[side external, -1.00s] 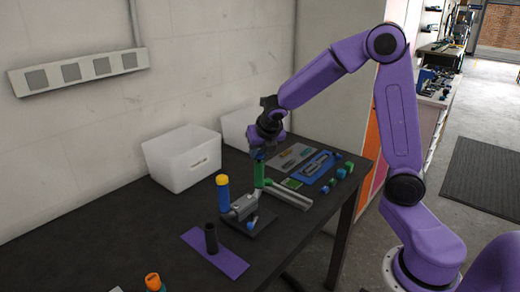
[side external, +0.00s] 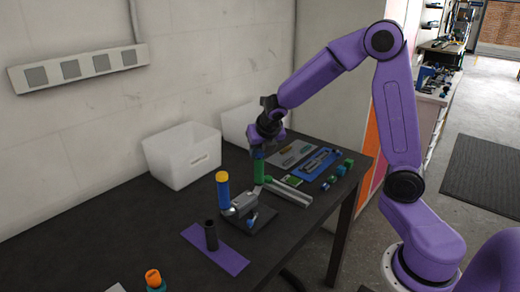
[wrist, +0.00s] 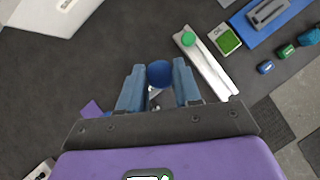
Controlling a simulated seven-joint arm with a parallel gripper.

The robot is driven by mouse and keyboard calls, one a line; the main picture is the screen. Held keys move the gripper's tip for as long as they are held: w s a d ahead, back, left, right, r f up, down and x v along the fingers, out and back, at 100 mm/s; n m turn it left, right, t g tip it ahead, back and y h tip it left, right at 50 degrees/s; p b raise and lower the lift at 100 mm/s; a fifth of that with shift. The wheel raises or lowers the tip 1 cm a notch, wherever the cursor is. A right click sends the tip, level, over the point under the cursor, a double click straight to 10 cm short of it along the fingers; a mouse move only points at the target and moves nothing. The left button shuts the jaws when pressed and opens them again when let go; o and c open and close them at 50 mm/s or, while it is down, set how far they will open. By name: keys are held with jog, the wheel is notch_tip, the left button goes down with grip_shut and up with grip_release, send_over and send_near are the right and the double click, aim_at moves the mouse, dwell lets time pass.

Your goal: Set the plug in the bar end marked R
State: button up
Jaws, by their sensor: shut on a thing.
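My gripper (side external: 262,148) is shut on a dark blue plug (wrist: 160,73), whose round top shows between the fingertips in the wrist view. In the side view the gripper points down above the handlebar fixture, in line with an upright green grip (side external: 259,172). In the wrist view the green grip's round end (wrist: 188,39) lies ahead and right of the plug, apart from it. A blue upright grip with a yellow top (side external: 222,190) stands left of the green one in the side view. I cannot make out an R mark on either bar end. The plug's underside is hidden.
A grey bar (side external: 289,193) lies beside the green grip. A black tube stands on a purple mat (side external: 233,262) at the front. White bins (side external: 182,158) stand at the back. A blue tray (side external: 318,166) and small green and blue blocks (side external: 340,171) lie right.

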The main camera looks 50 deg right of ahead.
jog(key=o, duration=1.1)
jog(key=v, duration=1.8)
jog(key=s+a+f+m+g+y, duration=0.1)
jog(key=s+f+m, duration=0.3)
jog(key=s, duration=0.4)
jog(key=s+a+f+m+g+y, duration=0.1)
jog(key=s+a+f+m+g, duration=0.1)
jog(key=s+a+f+m, duration=0.2)
jog(key=s+a+f+m+g+y, duration=0.1)
jog(key=s+a+f+m+g, duration=0.1)
jog(key=s+f+m, duration=0.4)
jog(key=shift+s+a+m+g+y, duration=0.15)
jog(key=shift+s+m, duration=0.7)
jog(key=shift+s, duration=0.75)
jog(key=shift+s+a+m+g+y, duration=0.15)
jog(key=shift+s+m, duration=0.7)
jog(key=shift+s, duration=0.75)
